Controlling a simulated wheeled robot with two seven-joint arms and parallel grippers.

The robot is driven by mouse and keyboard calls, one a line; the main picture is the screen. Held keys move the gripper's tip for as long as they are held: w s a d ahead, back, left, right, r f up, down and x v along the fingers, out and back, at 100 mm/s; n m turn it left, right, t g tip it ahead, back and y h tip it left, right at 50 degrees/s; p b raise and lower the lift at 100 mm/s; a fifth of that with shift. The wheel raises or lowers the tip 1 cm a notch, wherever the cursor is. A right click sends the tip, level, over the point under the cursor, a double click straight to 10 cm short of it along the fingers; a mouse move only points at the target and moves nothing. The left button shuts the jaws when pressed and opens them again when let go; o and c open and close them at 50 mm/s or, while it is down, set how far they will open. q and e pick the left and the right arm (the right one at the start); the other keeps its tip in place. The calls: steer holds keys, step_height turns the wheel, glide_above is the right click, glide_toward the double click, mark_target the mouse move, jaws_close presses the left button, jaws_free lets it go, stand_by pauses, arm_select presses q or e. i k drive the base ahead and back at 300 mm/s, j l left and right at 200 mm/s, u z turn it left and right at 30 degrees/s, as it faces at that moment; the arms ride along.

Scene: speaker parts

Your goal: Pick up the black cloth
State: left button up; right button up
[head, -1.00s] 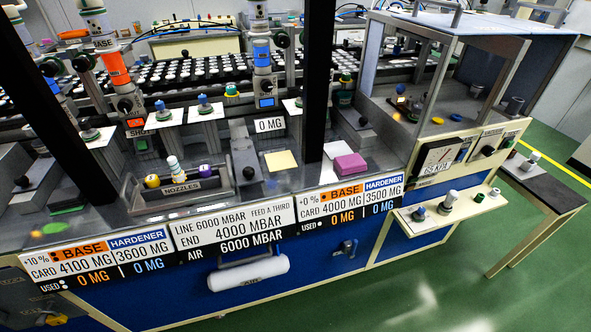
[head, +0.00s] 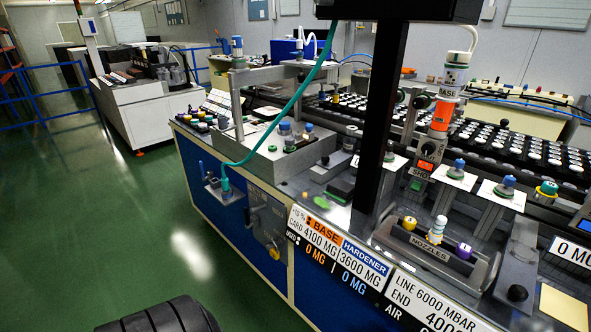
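I cannot make out a black cloth in the head view. A flat yellow cloth or pad (head: 563,308) lies on the bench at the lower right edge. Neither of my grippers shows. A dark, ribbed, rounded shape at the bottom edge may be part of my own arm, but I cannot tell.
The blue bench has a nozzle tray (head: 432,260) with several nozzles, a black post (head: 380,120), and a teal hose (head: 281,112) hanging to its left end. A white machine (head: 150,112) stands further back left. Green floor (head: 120,215) is clear between.

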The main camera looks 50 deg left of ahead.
mark_target(345, 190)
steer(key=i+j+u, duration=0.1)
steer(key=u, duration=1)
steer(key=j, duration=0.1)
